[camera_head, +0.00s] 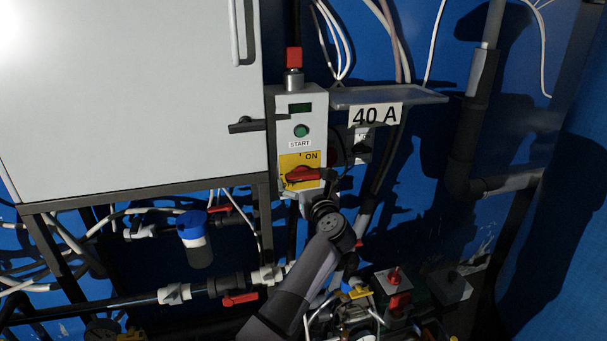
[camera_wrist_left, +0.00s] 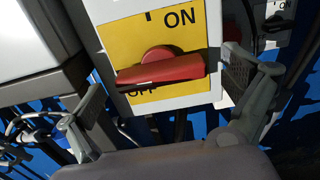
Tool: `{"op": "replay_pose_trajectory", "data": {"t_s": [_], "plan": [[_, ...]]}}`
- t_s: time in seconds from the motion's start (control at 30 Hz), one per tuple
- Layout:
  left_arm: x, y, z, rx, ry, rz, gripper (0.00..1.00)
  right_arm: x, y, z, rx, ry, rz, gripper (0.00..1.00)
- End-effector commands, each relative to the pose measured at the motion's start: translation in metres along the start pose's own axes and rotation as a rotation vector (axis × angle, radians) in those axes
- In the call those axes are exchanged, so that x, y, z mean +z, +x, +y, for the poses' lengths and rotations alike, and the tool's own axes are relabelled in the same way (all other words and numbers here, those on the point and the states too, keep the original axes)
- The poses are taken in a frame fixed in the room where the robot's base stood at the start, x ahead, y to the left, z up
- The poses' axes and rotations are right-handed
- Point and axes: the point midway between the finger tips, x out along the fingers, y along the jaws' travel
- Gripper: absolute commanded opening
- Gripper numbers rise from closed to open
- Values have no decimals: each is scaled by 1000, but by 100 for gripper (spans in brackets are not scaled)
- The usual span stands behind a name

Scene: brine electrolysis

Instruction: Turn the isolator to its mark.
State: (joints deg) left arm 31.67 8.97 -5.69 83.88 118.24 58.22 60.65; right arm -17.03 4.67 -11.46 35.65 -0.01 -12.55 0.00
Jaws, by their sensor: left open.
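The isolator is a red rotary handle (camera_head: 304,174) on a yellow plate (camera_head: 288,160), low on a grey control box (camera_head: 287,108). In the left wrist view the red handle (camera_wrist_left: 160,70) lies nearly level, its right end slightly higher. The word ON stands above it to the right; OFF is partly covered below it. A short dark tick shows at the top of the yellow plate (camera_wrist_left: 120,35). My left gripper (camera_wrist_left: 165,74) is open, one finger beyond each end of the handle, with no clear contact visible. My right gripper is not in view.
A START button (camera_head: 301,131) sits above the isolator, and a red-topped fitting (camera_head: 293,60) tops the box. A grey shelf (camera_head: 420,96) with a 40 A label (camera_head: 375,115) juts out at right. A white cabinet (camera_head: 125,95) stands close at left. Pipes and valves lie below.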

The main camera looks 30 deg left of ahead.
Motion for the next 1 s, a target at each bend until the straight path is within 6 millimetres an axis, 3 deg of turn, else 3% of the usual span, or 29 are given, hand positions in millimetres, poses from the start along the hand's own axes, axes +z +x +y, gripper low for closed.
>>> {"op": "replay_pose_trajectory", "data": {"t_s": [0.2, 0.5, 1.0], "plan": [[0, 17, 0, -1, 2, -1, 98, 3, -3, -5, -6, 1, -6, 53], [0, 18, 0, -1, 1, 0, 98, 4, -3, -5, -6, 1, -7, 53], [0, 18, 0, -1, 1, 0, 65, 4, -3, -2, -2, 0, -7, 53]]}}
